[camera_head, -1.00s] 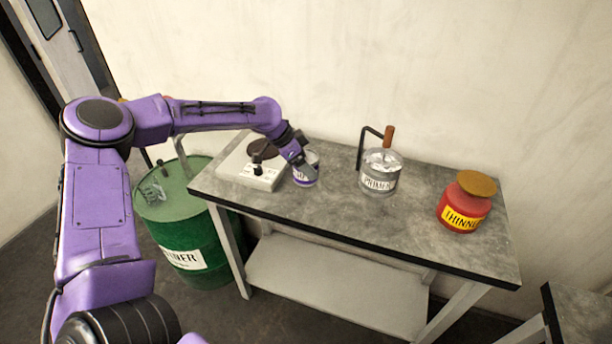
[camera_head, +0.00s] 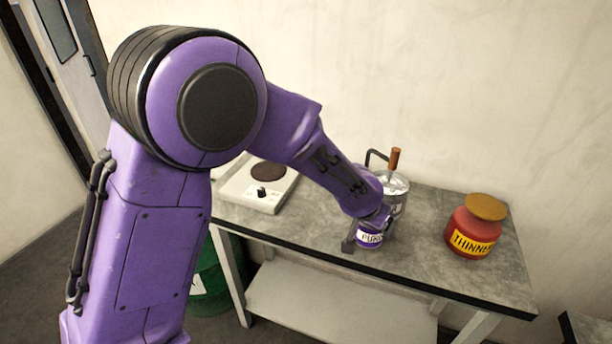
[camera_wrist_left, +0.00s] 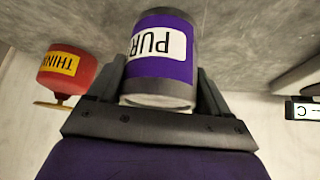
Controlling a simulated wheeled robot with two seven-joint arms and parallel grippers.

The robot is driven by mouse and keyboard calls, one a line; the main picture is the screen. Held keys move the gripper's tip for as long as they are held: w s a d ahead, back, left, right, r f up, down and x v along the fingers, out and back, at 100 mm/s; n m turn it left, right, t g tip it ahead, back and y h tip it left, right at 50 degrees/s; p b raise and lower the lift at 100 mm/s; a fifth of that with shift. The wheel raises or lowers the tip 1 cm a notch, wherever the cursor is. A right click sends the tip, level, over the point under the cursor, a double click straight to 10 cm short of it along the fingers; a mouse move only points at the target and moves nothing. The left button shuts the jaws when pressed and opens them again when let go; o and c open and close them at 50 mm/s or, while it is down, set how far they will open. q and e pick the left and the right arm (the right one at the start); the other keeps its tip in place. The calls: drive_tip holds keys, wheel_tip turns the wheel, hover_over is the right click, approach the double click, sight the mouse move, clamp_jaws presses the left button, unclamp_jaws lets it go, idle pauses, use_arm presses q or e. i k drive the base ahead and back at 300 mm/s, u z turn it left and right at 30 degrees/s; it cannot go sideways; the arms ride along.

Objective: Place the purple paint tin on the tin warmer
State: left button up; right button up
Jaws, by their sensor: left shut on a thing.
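The purple paint tin (camera_head: 369,238) has a white label and is at the front middle of the table, in the head view. My left gripper (camera_head: 368,232) is shut on it. In the left wrist view the tin (camera_wrist_left: 165,60) sits between the two fingers of the left gripper (camera_wrist_left: 160,92). I cannot tell whether its base touches the table. The tin warmer (camera_head: 258,189) is a white box with a dark round plate (camera_head: 268,171) and a black knob, at the table's left end. Its plate is bare. My right gripper is not in view.
The grey primer tin (camera_head: 398,190), with a brush or handle (camera_head: 394,159) in it, stands just behind the purple tin, partly hidden by my arm. A red thinner can (camera_head: 473,228) stands to the right. The table (camera_head: 310,222) is clear between warmer and purple tin. A green drum (camera_head: 208,282) stands below left.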

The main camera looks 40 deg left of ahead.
sight(270, 170)
drive_tip(key=z, duration=1.85)
drive_tip(key=k, duration=1.9)
drive_tip(key=u, duration=1.7)
drive_tip(key=i, duration=0.1)
drive_tip(key=u, duration=0.15)
